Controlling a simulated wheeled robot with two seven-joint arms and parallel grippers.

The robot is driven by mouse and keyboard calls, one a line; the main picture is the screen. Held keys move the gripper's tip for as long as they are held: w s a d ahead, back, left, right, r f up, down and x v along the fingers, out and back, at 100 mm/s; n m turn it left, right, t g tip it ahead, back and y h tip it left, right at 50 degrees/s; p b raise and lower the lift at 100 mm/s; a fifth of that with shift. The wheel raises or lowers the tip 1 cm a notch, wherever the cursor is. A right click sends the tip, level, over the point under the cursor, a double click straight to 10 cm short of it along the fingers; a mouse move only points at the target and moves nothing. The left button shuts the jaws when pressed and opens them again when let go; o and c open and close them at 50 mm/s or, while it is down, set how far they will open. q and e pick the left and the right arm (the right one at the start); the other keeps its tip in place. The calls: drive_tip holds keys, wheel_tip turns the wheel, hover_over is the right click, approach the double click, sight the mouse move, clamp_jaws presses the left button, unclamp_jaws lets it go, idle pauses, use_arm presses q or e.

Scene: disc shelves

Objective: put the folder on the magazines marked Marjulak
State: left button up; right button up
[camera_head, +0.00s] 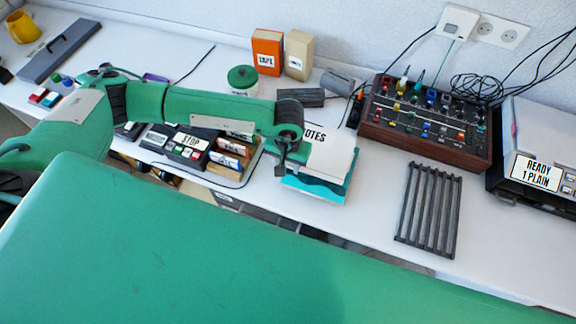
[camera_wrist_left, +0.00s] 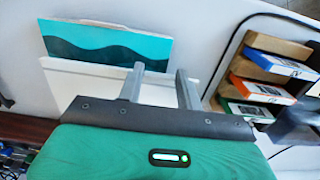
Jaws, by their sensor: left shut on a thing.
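A flat thing with a teal wave cover (camera_head: 318,186) and a white part lies at the front of the white table; I take it for the folder. In the left wrist view its teal part (camera_wrist_left: 85,42) shows past the fingertips. My left gripper (camera_wrist_left: 160,70) is shut on it from above; the hand and a pale panel hide the grip in the head view. The word "NOTES" shows just behind the hand. I read no Marjulak mark anywhere, so I cannot tell which things are the magazines. My right gripper is not in view.
A "READY 1 PLAIN" device (camera_head: 535,172) stands at the right edge.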

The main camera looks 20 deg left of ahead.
use_arm(q)
wheel_tip(320, 180, down, 2)
drive_tip(key=shift+f, duration=0.5)
drive_tip(key=o, duration=1)
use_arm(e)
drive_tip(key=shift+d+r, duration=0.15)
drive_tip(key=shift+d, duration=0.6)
